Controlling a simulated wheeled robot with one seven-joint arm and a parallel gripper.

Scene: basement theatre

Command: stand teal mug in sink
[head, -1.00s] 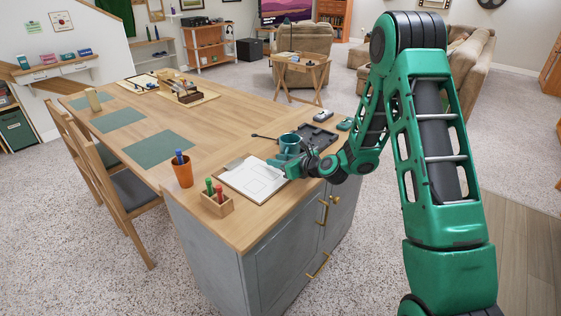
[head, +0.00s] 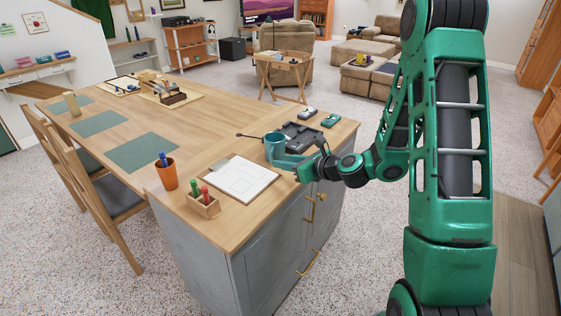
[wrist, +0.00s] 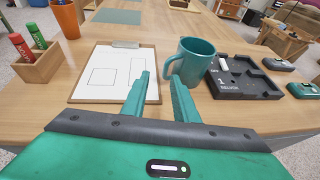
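The teal mug (head: 275,149) stands upright on the wooden table, beside a dark tray. In the wrist view the mug (wrist: 196,62) is just beyond the fingertips and a little to the right, with its handle on the left side. My gripper (head: 287,163) is low over the table near the mug. In the wrist view my gripper (wrist: 159,82) is open, its two fingers apart with nothing between them. The right fingertip is close to the mug's handle; I cannot tell if they touch. No sink is seen in these views.
A clipboard (head: 238,178) lies left of my gripper. A pen box (head: 203,204) and an orange pen cup (head: 166,174) stand farther left. The dark compartment tray (head: 301,136) and small devices (head: 330,121) lie right of the mug.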

